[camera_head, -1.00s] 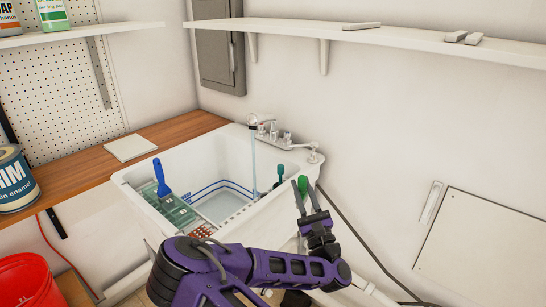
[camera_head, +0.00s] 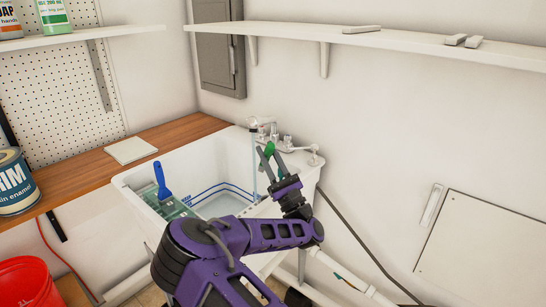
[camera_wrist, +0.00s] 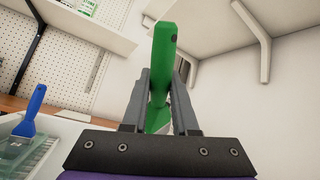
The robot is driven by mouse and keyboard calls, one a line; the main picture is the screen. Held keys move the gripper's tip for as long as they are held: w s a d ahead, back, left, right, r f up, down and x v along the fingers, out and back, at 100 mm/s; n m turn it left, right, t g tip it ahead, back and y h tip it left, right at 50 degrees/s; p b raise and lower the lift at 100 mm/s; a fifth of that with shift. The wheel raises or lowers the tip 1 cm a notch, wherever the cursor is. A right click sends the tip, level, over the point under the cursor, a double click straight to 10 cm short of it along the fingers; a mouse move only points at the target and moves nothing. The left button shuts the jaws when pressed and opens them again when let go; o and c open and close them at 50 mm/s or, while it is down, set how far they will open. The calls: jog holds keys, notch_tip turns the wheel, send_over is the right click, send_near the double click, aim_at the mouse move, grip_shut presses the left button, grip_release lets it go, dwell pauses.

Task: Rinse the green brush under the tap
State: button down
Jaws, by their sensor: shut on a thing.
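My gripper (camera_head: 269,160) is shut on the green brush (camera_head: 269,149) and holds it above the right side of the white sink. In the wrist view the green brush (camera_wrist: 164,60) stands up between the two fingers; its lower end is mostly hidden by them. The tap (camera_head: 253,125) is at the back of the sink, and a thin bluish stream of water (camera_head: 254,165) runs down from it. The brush is just to the right of the stream; I cannot tell whether they touch.
The white sink (camera_head: 140,181) holds a tray with a blue-handled tool (camera_head: 161,180) at its left. Faucet handles (camera_head: 287,142) stand close behind my gripper. A wooden counter (camera_head: 80,175) lies to the left, with a paint can (camera_head: 14,181). A shelf (camera_head: 400,38) hangs above.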

jog(key=w+a+f+b, duration=0.1)
jog(key=w+a, duration=0.3)
jog(key=w, duration=0.3)
jog(key=shift+w+a+f, duration=0.15)
jog(key=shift+w+f, duration=0.25)
dwell(0.6)
jog(key=shift+w+d, duration=0.3)
jog(key=shift+d, duration=0.25)
jog(key=shift+s+a+p, duration=0.15)
jog(key=shift+a+p, duration=0.05)
jog(key=shift+p, duration=0.1)
jog(key=shift+s+a, duration=0.2)
jog(key=shift+a, duration=0.15)
jog(key=shift+w+d, duration=0.1)
jog(key=shift+d, duration=0.05)
jog(key=shift+w+d, duration=0.25)
jog(key=shift+d, duration=0.15)
jog(key=shift+s+a, duration=0.1)
jog(key=shift+a, duration=0.1)
